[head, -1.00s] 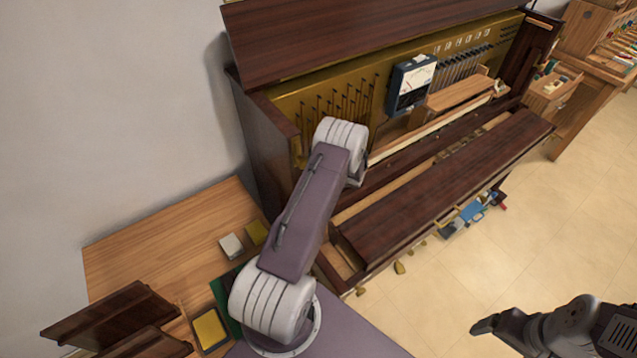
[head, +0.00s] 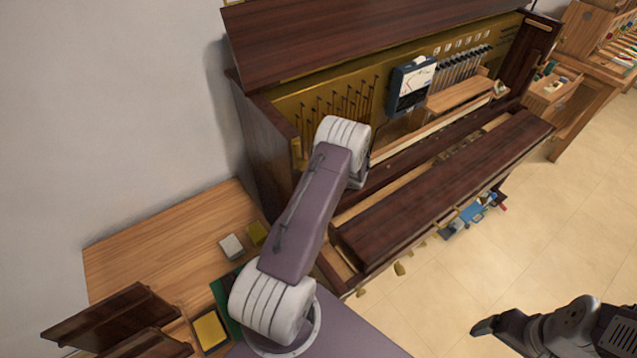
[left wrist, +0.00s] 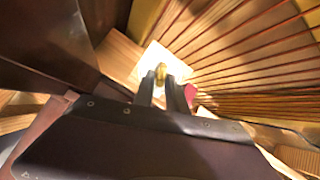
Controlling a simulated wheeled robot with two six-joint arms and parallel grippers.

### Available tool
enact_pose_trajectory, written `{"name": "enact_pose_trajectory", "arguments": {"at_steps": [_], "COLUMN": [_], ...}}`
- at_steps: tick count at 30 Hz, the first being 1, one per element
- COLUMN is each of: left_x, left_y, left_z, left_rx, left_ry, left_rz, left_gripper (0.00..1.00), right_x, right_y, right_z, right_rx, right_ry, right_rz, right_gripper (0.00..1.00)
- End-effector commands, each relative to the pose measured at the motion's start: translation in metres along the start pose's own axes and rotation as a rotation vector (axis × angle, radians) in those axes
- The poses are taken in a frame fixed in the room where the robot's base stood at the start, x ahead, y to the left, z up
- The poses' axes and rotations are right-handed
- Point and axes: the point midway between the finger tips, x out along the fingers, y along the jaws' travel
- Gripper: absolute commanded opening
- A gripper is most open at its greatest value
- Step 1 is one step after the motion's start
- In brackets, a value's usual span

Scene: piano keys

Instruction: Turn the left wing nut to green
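In the left wrist view a small brass-yellow wing nut (left wrist: 161,72) stands on a white plate (left wrist: 152,57). The two dark fingers of my left gripper (left wrist: 161,86) point at it, a little apart, with the nut between or just beyond their tips. I see a gap between the fingers and cannot tell if either touches the nut. A pink-red patch (left wrist: 190,92) shows beside the right finger; no green shows near the nut. In the head view my left arm reaches into the open piano (head: 440,200) and hides its gripper. My right gripper (head: 484,326) hangs over the floor, away from the piano.
Wooden strips with red lines (left wrist: 250,60) fill the right of the left wrist view, and a dark panel (left wrist: 40,40) is close on the left. In the head view a meter (head: 411,83) stands inside the piano. A wooden table (head: 165,240) is at left.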

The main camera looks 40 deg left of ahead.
Motion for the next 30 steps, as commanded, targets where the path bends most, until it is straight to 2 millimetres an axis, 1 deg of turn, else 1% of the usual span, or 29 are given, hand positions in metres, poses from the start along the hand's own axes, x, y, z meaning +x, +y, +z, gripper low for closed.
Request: {"name": "enact_pose_trajectory", "arguments": {"at_steps": [4,8,14,18,24,28,30], "left_x": [-0.001,-0.001,0.000,-0.001,0.000,-0.001,0.000], "left_y": [0.000,0.000,0.000,0.000,0.000,-0.001,0.000], "left_z": [0.000,0.001,0.000,0.001,0.000,0.001,0.000], "left_rx": [0.018,0.105,0.111,0.205,0.210,0.299,0.308], "left_ry": [0.000,0.000,0.000,0.000,0.000,0.000,0.000], "left_rz": [0.000,0.000,0.000,0.000,0.000,0.000,-0.001], "left_gripper": [0.00,0.00,0.00,0.00,0.00,0.00,0.00], "right_x": [-0.002,-0.005,-0.005,-0.010,-0.009,-0.014,-0.013], "right_y": [0.000,0.000,0.000,0.000,0.000,0.000,0.000], "right_z": [0.000,-0.001,-0.001,-0.001,-0.001,-0.001,-0.001], "right_rx": [0.000,0.000,0.000,0.000,0.000,0.000,0.000], "right_ry": [0.000,0.000,0.000,0.000,0.000,0.000,0.000], "right_rz": [0.000,0.000,0.000,0.000,0.000,0.000,0.000], "right_gripper": [0.85,0.85,0.85,0.85,0.85,0.85,0.85]}}
